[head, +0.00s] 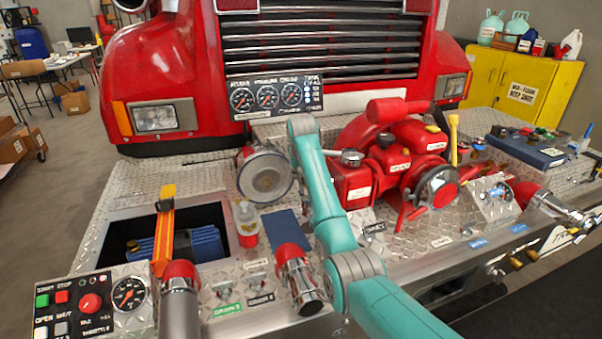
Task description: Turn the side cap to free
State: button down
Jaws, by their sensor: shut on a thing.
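My teal arm rises from the bottom right to a grey wrist joint near the gauge panel. My gripper does not show; it is hidden behind the arm or too small to make out. Several cap-like parts are in view, and I cannot tell which is the side cap. A large round silver cap (265,174) faces forward left of my arm. A dark-faced round cap (439,186) is on the red pump (392,160). Red-and-chrome fittings stand on the bumper at left (180,300), middle (297,277) and right (530,196).
The gauge panel (276,96) is behind my wrist. A yellow cabinet (520,88) stands at back right.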

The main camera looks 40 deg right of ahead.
jog(key=shift+w+f+g, duration=0.1)
jog(key=shift+w+g, duration=0.1)
jog(key=shift+g, duration=0.1)
dwell(0.4)
jog(key=c, duration=1)
grip_release()
jog(key=shift+w+d+f, duration=0.1)
jog(key=v, duration=1.2)
